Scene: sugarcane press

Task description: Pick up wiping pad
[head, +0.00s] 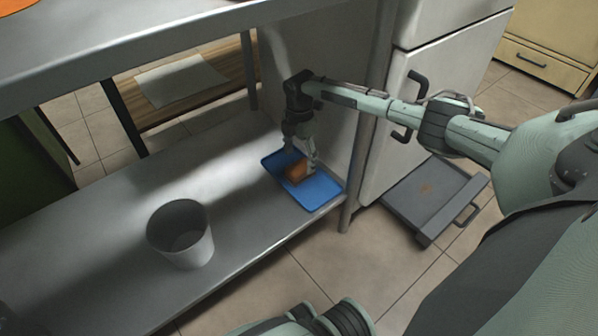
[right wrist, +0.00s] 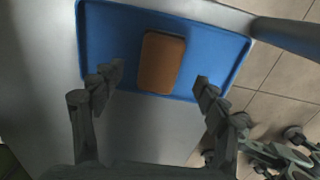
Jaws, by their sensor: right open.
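The wiping pad (head: 296,171) is a small orange-brown block lying on a blue tray (head: 318,194) on the low metal shelf. My right gripper (head: 302,163) reaches down over the tray at the pad. In the right wrist view the pad (right wrist: 161,63) lies flat on the blue tray (right wrist: 215,52), ahead of and between the two spread fingers of the right gripper (right wrist: 160,82). The fingers are open, with a gap on each side of the pad. My left gripper does not show in either view.
A grey-white bucket (head: 183,236) stands on the shelf (head: 110,235) left of the tray. A shelf leg (head: 347,212) stands close to the tray's right end. An upper tabletop (head: 150,45) overhangs the shelf.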

